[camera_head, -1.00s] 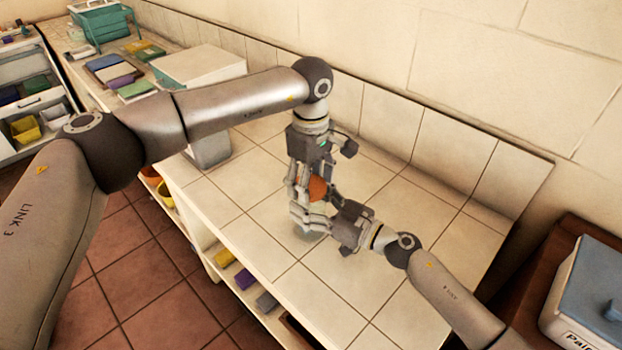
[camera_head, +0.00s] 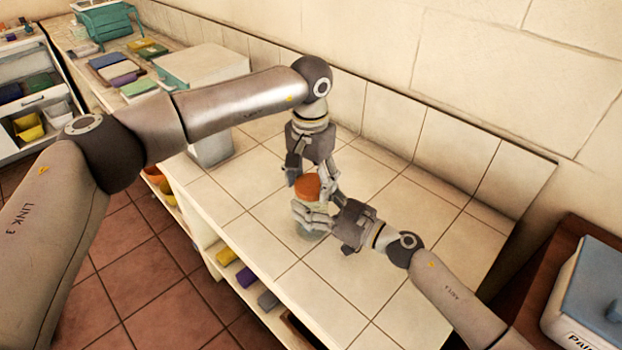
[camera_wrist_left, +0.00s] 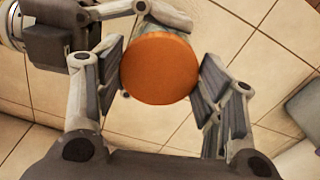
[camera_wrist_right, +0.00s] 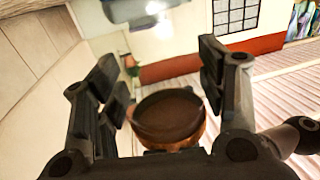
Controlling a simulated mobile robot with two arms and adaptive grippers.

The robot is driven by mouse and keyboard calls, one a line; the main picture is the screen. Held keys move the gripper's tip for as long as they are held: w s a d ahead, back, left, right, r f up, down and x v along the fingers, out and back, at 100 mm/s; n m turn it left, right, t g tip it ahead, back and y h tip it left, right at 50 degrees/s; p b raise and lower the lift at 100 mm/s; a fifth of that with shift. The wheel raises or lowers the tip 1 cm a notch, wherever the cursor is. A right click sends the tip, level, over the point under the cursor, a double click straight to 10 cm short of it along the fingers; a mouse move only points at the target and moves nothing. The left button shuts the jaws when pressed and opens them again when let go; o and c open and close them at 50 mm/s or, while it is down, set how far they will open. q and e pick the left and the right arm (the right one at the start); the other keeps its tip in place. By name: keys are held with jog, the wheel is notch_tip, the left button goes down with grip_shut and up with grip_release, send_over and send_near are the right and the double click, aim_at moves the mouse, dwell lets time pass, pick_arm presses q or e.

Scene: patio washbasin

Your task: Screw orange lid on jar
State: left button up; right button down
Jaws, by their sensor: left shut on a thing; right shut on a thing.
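The round orange lid (camera_head: 307,187) sits at the top of the jar, above my right gripper's fingers. In the left wrist view the lid (camera_wrist_left: 158,68) fills the space between the two pads. My left gripper (camera_head: 312,180) points down from above and is shut on the lid. The clear glass jar (camera_head: 309,233) stands on the tiled counter, mostly hidden by my right gripper (camera_head: 313,214), which is shut on it from the right. In the right wrist view a dark round shape with an orange-brown edge (camera_wrist_right: 169,118) shows between the fingers. Whether the threads are engaged is hidden.
The tiled counter (camera_head: 390,285) is clear around the jar. A tiled splashback (camera_head: 450,150) runs behind it. A white box-like unit (camera_head: 202,66) stands at the left, and a blue-lidded container (camera_head: 595,290) at the far right. Shelves below hold coloured blocks.

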pick_arm(q)
jog(key=o, duration=0.6)
jog(key=shift+o, duration=0.2)
jog(key=shift+r, duration=2.3)
jog(key=shift+c, duration=0.3)
